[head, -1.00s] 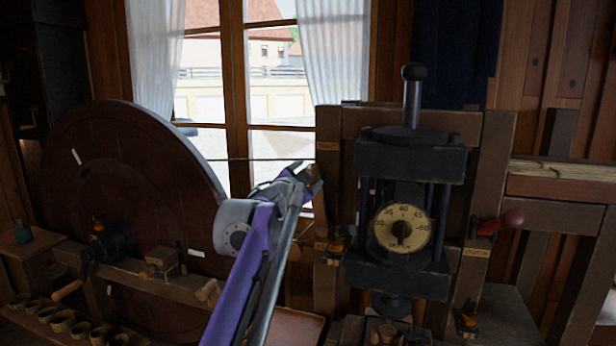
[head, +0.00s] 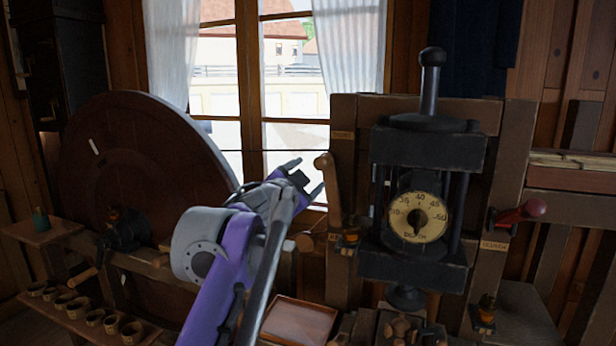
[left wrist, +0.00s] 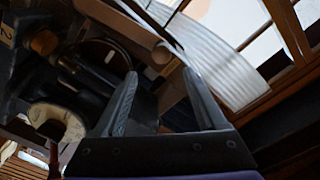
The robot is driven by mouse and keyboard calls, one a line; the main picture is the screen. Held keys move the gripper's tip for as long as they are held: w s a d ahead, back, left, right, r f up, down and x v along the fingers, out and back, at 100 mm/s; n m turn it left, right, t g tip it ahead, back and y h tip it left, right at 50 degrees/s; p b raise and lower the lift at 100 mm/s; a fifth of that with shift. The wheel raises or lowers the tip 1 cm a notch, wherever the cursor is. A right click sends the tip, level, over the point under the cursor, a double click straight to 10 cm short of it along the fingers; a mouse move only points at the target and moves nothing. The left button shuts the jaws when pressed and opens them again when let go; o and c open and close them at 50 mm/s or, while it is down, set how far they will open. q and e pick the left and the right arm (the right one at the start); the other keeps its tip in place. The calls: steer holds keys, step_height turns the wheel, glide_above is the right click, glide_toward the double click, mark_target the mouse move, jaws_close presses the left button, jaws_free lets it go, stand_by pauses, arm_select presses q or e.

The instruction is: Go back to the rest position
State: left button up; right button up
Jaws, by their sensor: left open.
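My left gripper (head: 312,176) is in the middle of the head view, in front of the window. Its two fingers are apart with nothing between them. A wooden lever (head: 328,188) stands upright just right of the fingertips, with a small gap in the picture. In the left wrist view the two fingers (left wrist: 160,85) are spread, and a rounded wooden end (left wrist: 161,54) shows beyond them. My right gripper is not in view.
A large wooden wheel (head: 130,165) is at left. Several small cups (head: 95,317) line a low shelf. A shallow tray (head: 298,322) lies below the arm.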

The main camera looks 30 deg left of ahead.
arm_select(q)
steer(key=s+d+f+n+g, duration=0.2)
steer(key=s+d+f, duration=0.15)
steer(key=f, duration=0.55)
steer(key=s+d+f+n+g, duration=0.2)
steer(key=s+f+g, duration=0.15)
steer(key=f, duration=0.65)
steer(key=s+d+f+n+g, duration=0.15)
steer(key=s+f, duration=0.25)
steer(key=f, duration=0.5)
steer(key=s+d+f+g+h, duration=0.2)
steer(key=s+d+f, duration=0.4)
steer(key=s+f, duration=0.2)
steer(key=s+d+f+g+h, duration=0.2)
steer(key=s+d+f, duration=0.4)
steer(key=f, duration=0.7)
steer(key=shift+s+d+g, duration=0.35)
steer(key=shift+s+g, duration=0.25)
steer(key=shift+s, duration=0.65)
steer(key=shift+n, duration=0.25)
